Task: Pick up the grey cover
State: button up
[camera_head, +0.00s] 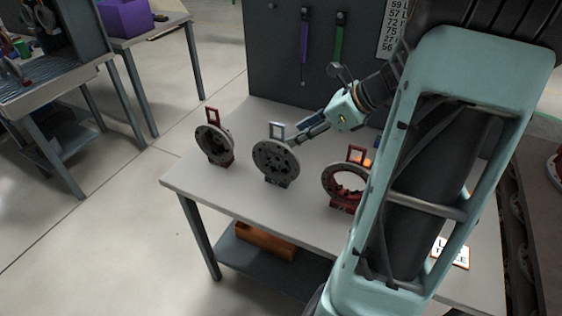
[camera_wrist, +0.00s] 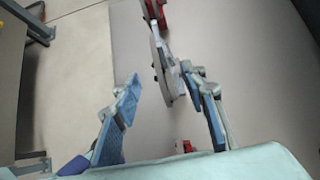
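The grey cover (camera_head: 270,163) stands upright on the table, a round dark-grey disc with holes and a light-grey square handle on top. In the wrist view the grey cover (camera_wrist: 160,68) shows nearly edge-on, between the fingertips and closer to the right finger. My gripper (camera_head: 303,135) reaches it from the back right, near its upper right edge. In the wrist view my gripper (camera_wrist: 160,84) is open, with its blue-padded fingers spread apart. I cannot tell whether the right finger touches the cover.
A disc with a red handle (camera_head: 213,144) stands to the left, and a red ring-shaped part (camera_head: 342,186) stands to the right. The grey table (camera_head: 230,190) is clear in front. A dark tool board (camera_head: 280,60) rises behind. An orange box (camera_head: 265,240) sits on the lower shelf.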

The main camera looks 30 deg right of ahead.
aim_at(282, 144)
jog(key=x, duration=0.4)
jog(key=shift+a+f+b, duration=0.3)
jog(key=shift+f, duration=0.1)
jog(key=shift+d+x, duration=0.2)
jog(key=shift+x, duration=1.3)
jog(key=shift+d+x, duration=0.2)
jog(key=shift+x, duration=1.3)
jog(key=shift+w, duration=0.15)
grip_shut()
